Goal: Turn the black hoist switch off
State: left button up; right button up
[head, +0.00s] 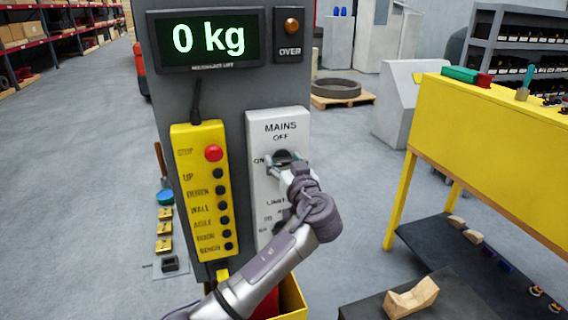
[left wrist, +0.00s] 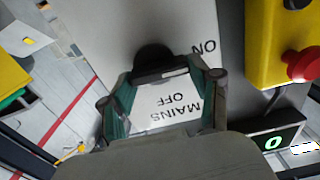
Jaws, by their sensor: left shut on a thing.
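The black hoist switch (head: 283,154) is a rotary knob on the white MAINS panel (head: 262,190), below the word OFF and right of the word ON. In the left wrist view the knob (left wrist: 153,57) shows as a dark round base with a bar across it. My left gripper (head: 285,164) reaches the panel from below and is shut on the knob. In the left wrist view its fingertips (left wrist: 161,74) flank the bar. The fingers partly hide the knob in the head view, so I cannot tell exactly which way it points.
A yellow button pendant (head: 205,190) with a red stop button hangs left of the panel. Above are a 0 kg display (head: 210,40) and an orange OVER lamp (head: 291,25). A yellow workbench (head: 480,130) stands at right. The floor at left is mostly open.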

pick_arm(q)
jog(key=shift+m+b, duration=0.65)
jog(key=shift+m, duration=0.35)
jog(key=shift+d+m+b, duration=0.1)
jog(key=shift+m+b, duration=0.25)
jog(key=shift+m, duration=1.45)
jog(key=m, duration=0.2)
jog(key=shift+w+d+r+m+b, duration=0.1)
jog(key=shift+r+m+b, duration=0.05)
jog(key=shift+m+b, duration=0.15)
jog(key=m+p, duration=0.1)
jog(key=m, duration=0.3)
jog(key=shift+d+m, duration=0.15)
jog(key=shift+m, duration=0.15)
jog(key=shift+d+m+p, duration=0.1)
jog(key=shift+m+p, duration=0.45)
jog(key=shift+m, duration=1.35)
jog(key=o, duration=1.1)
jog(key=shift+w+f, duration=0.15)
jog(key=shift+f, duration=0.1)
